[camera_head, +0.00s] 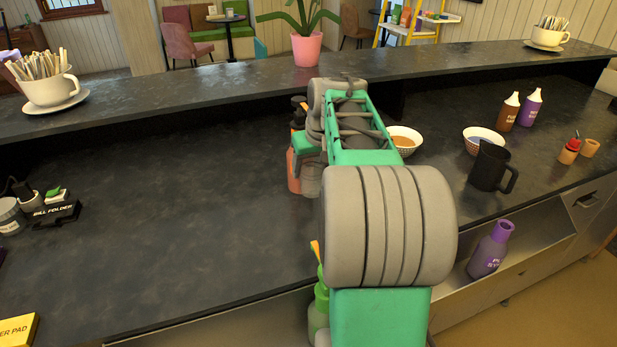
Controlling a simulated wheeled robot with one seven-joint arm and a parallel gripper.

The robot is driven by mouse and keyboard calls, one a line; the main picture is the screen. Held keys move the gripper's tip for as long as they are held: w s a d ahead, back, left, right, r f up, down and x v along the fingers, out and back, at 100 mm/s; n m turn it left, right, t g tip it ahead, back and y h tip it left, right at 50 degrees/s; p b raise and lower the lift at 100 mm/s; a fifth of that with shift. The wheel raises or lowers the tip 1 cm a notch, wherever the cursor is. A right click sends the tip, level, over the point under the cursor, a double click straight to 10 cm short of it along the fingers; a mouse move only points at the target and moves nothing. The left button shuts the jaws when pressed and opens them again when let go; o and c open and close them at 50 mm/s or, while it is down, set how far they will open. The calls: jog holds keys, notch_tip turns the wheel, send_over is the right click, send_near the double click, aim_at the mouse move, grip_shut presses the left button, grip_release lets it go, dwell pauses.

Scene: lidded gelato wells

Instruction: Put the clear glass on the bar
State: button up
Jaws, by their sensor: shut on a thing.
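My gripper (310,162) is at the far end of my arm, over the dark counter just before the raised bar ledge, and mostly hidden by my own wrist. It is shut on a greyish see-through shape below it, which appears to be the clear glass (311,184). Only a small part of the glass shows; whether its base touches the counter cannot be told. An orange bottle (293,172) stands right beside it on the left. The bar (190,88) is the long dark raised ledge running across behind the counter.
On the bar stand a cup of sticks (48,90), a pink plant pot (306,49) and another cup (547,37). Bowls (484,138), a black mug (489,166) and bottles (509,110) stand right of my arm. The counter's left middle (170,210) is clear.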

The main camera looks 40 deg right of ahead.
aim_at(308, 178)
jog(key=x, duration=0.2)
jog(key=p+x, duration=0.1)
jog(key=shift+a+f, duration=0.3)
jog(key=shift+f, duration=0.45)
jog(key=o, duration=1.5)
jog(key=shift+o, duration=0.2)
